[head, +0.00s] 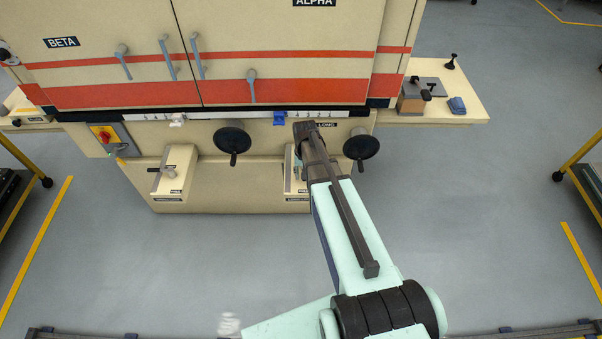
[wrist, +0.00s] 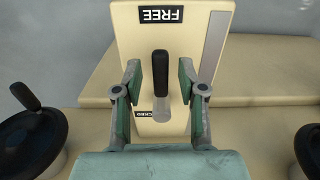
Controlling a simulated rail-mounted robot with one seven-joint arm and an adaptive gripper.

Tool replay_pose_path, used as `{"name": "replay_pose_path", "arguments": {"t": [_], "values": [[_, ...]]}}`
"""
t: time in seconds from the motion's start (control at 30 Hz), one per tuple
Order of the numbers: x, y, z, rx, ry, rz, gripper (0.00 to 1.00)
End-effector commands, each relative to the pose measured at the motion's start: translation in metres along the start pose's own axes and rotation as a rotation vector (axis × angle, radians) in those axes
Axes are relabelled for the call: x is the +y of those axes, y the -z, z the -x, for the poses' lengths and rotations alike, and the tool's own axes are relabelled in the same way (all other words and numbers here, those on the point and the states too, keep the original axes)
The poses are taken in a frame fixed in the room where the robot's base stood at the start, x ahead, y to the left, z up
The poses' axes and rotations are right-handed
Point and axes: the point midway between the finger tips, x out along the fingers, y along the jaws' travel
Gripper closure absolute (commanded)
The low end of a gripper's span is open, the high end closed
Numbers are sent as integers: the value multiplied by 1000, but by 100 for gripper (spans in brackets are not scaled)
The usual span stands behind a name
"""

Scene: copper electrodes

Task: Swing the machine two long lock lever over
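The long lock lever (wrist: 161,74) has a black grip on a grey stem and stands out from a cream plate (wrist: 125,22). The plate bears an inverted FREE label (wrist: 160,14) at the top of the wrist view and a partly hidden label ending in "CKED" at the bottom. My gripper (wrist: 160,68) is open, with one green-padded finger on each side of the lever. Gaps show between the pads and the grip. In the head view my arm largely hides this lever and its plate (head: 289,160).
Black handwheels stand on both sides, left (head: 232,139) and right (head: 361,147) in the head view. A similar lever (head: 164,170) sits on another plate further left. A side table (head: 450,98) holds small parts. The floor in front is mostly clear.

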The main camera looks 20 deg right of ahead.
Motion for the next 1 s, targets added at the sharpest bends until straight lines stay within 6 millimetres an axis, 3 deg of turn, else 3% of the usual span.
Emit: {"name": "replay_pose_path", "arguments": {"t": [0.37, 1.0], "values": [[0, 0, 6, 0, -1, 2, 59], [0, 0, 60, 0, -1, 3, 59]]}}
